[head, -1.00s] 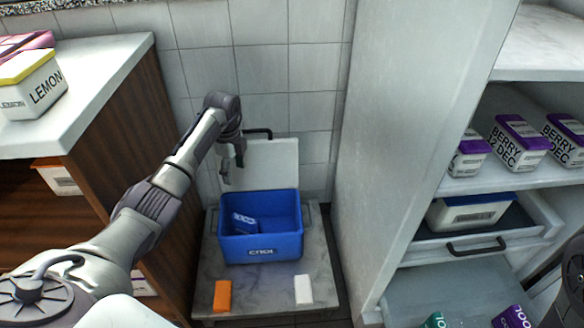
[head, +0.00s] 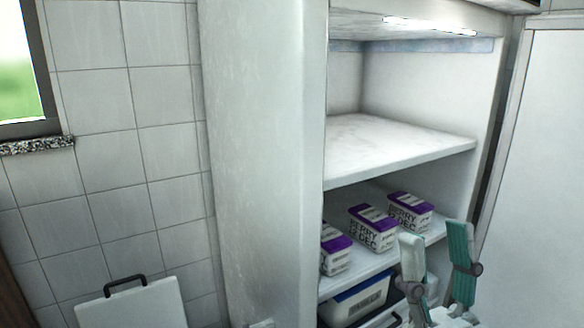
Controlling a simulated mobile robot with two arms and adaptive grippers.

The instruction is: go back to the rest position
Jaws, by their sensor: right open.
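My right gripper (head: 437,262) shows at the lower right in the head view. Its two teal-lined fingers point up and stand apart, with nothing between them. It is in front of the shelf unit, just right of the berry tubs. My left gripper and arm are out of view.
Purple-lidded berry tubs (head: 372,229) stand on a shelf (head: 440,232). The shelf above (head: 400,143) is empty. A blue-lidded white box (head: 355,300) sits below, partly cut off. A white panel with a black handle (head: 130,305) leans by the tiled wall. A tall white side panel (head: 265,160) stands between.

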